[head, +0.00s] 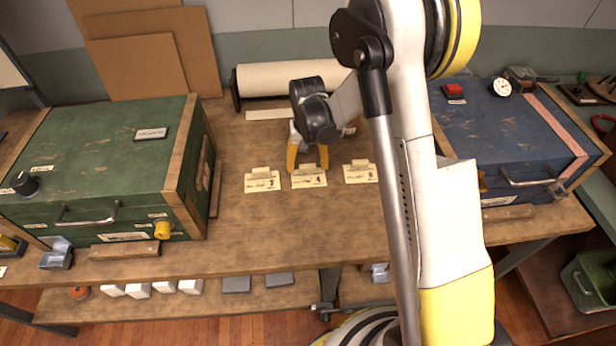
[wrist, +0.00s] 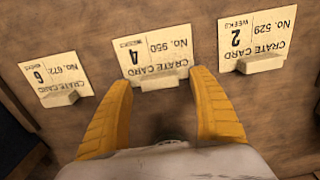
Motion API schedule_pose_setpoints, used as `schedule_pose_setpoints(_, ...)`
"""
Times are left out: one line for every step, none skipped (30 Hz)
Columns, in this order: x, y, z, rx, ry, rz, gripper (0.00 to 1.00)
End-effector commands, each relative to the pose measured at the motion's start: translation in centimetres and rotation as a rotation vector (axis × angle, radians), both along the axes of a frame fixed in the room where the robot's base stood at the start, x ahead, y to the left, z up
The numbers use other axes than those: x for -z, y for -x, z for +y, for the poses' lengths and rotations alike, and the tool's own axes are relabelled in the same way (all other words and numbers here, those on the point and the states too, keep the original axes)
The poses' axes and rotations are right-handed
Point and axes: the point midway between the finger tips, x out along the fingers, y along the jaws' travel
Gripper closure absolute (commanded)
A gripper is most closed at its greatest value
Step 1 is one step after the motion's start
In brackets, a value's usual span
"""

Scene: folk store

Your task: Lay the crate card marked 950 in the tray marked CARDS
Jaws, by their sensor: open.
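The 950 crate card (head: 309,180) is the middle of three cream cards lying in a row on the wooden bench. In the wrist view its print (wrist: 148,57) reads upside down, "No. 950" with a 4, and a raised pale block (wrist: 164,82) sits on its near edge. My gripper (head: 308,167) is open and low over the bench at this card. In the wrist view its yellow fingers (wrist: 160,79) are on either side of the block, with nothing held. Whether the fingertips touch the bench is unclear. I cannot make out a tray marked CARDS.
Card 529 (wrist: 257,38) and card 672 (wrist: 56,78) flank it. A green chest (head: 95,150) stands left, a blue chest (head: 505,135) right, a pale roll (head: 290,78) behind. A small grey-blue tray (head: 57,259) sits at far left.

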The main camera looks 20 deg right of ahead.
Motion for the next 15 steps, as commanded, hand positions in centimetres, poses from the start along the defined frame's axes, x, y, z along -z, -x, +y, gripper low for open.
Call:
schedule_pose_setpoints(0.35,0.01,0.01,0.0,0.0,0.0,0.3)
schedule_pose_setpoints(0.35,0.01,0.01,0.0,0.0,0.0,0.3)
schedule_pose_setpoints(0.28,0.02,0.02,0.0,0.0,0.0,0.3)
schedule_pose_setpoints(0.23,0.02,0.02,0.0,0.0,0.0,0.3)
schedule_pose_setpoints(0.21,0.02,0.02,0.0,0.0,0.0,0.3)
schedule_pose_setpoints(0.2,0.02,0.01,0.0,0.0,0.0,0.3)
schedule_pose_setpoints(0.2,0.02,0.01,0.0,0.0,0.0,0.35)
schedule_pose_setpoints(0.19,0.02,0.02,0.0,0.0,0.0,0.44)
schedule_pose_setpoints(0.19,0.01,0.02,0.0,0.0,0.0,0.56)
schedule_pose_setpoints(0.19,0.01,0.02,0.0,0.0,0.0,0.65)
schedule_pose_setpoints(0.19,0.01,0.02,0.0,0.0,0.0,0.72)
schedule_pose_setpoints(0.19,0.01,0.02,0.0,0.0,0.0,0.72)
schedule_pose_setpoints(0.19,0.01,0.02,0.0,0.0,0.0,0.72)
schedule_pose_setpoints(0.19,0.01,0.02,0.0,0.0,0.0,0.73)
schedule_pose_setpoints(0.19,0.01,0.02,0.0,0.0,0.0,0.76)
